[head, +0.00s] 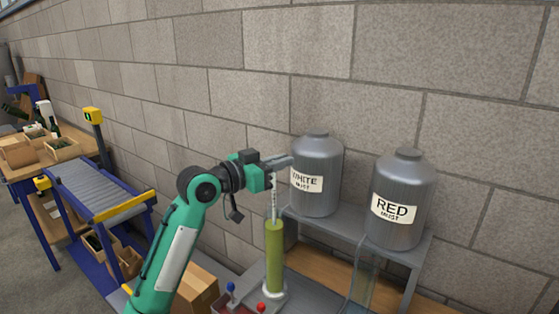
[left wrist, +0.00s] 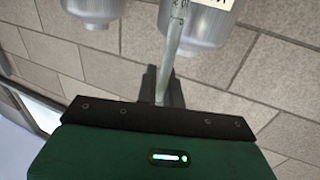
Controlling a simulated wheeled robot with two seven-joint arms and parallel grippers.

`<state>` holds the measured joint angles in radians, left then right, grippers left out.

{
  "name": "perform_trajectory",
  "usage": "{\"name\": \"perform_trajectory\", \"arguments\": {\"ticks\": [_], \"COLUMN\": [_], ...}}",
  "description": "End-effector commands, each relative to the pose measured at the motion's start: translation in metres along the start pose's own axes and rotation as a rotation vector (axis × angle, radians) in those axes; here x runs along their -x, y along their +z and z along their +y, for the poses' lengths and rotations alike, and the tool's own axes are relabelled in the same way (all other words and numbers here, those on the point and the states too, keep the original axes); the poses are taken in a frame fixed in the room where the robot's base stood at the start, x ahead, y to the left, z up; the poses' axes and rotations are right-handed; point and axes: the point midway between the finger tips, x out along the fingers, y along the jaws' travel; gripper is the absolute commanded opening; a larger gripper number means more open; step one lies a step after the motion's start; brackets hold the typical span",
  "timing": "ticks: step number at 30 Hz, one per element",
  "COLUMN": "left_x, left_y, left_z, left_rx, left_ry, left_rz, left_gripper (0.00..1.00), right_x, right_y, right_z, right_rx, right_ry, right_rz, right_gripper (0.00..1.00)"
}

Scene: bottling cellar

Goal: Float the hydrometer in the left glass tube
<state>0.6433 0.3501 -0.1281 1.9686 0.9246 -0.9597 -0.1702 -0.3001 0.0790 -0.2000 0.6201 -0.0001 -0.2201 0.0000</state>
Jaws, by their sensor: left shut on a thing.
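The hydrometer (head: 275,196) hangs upright from my left gripper (head: 280,163), which is shut on its top end. In the left wrist view, the pale stem (left wrist: 174,35) with dark scale marks runs out from between the dark fingers (left wrist: 163,88). The left glass tube (head: 274,258) stands upright on a pale round foot and holds yellow-green liquid. The hydrometer is in line above the liquid; its lower end meets the tube's top, and I cannot tell how deep it reaches. The right glass tube (head: 362,285) looks clear and is partly cut off. My right gripper is out of view.
Grey WHITE MUST (head: 318,205) and RED MUST (head: 402,232) vessels stand on a grey shelf (head: 345,238) close behind and right of my gripper. Small red and blue knobs are near the tube's foot. A cardboard box (head: 200,286) and roller conveyor (head: 95,188) are left.

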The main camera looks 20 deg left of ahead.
Motion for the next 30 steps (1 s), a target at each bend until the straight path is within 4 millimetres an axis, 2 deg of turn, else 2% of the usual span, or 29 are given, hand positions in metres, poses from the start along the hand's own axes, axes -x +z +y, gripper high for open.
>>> {"name": "perform_trajectory", "arguments": {"ticks": [12,23,24,27,30], "left_x": [0.000,0.000,0.000,0.000,0.000], "left_y": [0.018,0.020,0.020,0.020,0.020], "left_z": [0.000,0.000,0.000,0.000,0.000], "left_rx": [0.000,0.000,0.000,0.000,0.000], "left_ry": [0.001,0.000,0.000,0.000,0.000], "left_rz": [-0.002,-0.001,-0.001,-0.001,-0.001], "left_gripper": [0.00,0.00,0.13,0.32,0.34], "right_x": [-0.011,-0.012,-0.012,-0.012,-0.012], "right_y": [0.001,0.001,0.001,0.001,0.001], "right_z": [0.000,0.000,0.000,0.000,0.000], "right_rx": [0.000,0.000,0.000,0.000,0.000], "right_ry": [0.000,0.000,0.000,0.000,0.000], "right_rz": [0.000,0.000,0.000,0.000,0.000], "right_gripper": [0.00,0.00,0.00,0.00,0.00]}}
